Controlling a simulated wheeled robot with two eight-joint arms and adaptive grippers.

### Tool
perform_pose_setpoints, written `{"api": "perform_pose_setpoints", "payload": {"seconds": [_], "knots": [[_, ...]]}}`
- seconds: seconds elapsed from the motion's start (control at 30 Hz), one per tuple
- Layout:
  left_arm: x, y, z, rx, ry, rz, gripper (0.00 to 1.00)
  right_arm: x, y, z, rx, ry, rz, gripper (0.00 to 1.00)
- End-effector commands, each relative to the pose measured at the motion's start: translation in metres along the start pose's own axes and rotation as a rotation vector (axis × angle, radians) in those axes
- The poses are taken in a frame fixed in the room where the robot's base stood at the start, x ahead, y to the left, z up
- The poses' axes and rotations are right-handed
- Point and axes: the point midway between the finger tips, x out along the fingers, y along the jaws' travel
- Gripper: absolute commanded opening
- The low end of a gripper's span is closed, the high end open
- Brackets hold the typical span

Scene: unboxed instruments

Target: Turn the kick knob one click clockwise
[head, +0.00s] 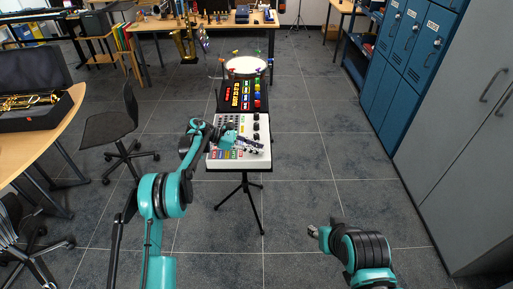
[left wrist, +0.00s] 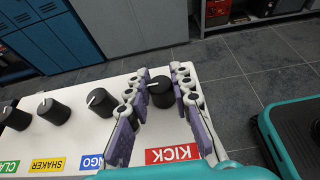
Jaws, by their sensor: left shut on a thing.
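The kick knob (left wrist: 161,93) is a black round knob with a white pointer line, above a red KICK label (left wrist: 172,154) on a white drum machine (left wrist: 65,92). My left gripper (left wrist: 157,100) is shut on this knob, with one purple-padded finger on each side. In the head view my left gripper (head: 245,143) is over the right part of the white machine (head: 221,162) and hides the knob there. My right gripper (head: 316,231) is low at the lower right, away from the machine. Whether it is open is too small to tell.
Several similar knobs stand in a row beside it, the nearest being the bongo knob (left wrist: 101,102). A black pad unit (head: 240,97) and a drum (head: 246,66) are behind the machine. Blue lockers (head: 402,45) line the right. The floor around the stand is clear.

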Motion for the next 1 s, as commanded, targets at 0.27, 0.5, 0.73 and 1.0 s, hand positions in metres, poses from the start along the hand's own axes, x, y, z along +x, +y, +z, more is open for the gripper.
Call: {"api": "perform_pose_setpoints", "payload": {"seconds": [0.27,0.5,0.73,1.0], "knots": [[0.0,0.0,-0.001,0.001,0.001,-0.002,0.0,0.0,0.0,0.0,0.0,0.0,0.0,0.4],[0.0,0.0,0.0,0.001,0.001,-0.001,0.43,0.0,0.0,0.0,0.0,0.0,0.0,0.4],[-0.002,0.0,0.0,0.0,0.001,0.0,0.43,0.0,0.0,0.0,0.0,0.0,0.0,0.4],[-0.045,0.001,-0.001,-0.001,0.001,0.002,0.43,0.0,0.0,0.0,0.0,0.0,0.0,0.4]]}}
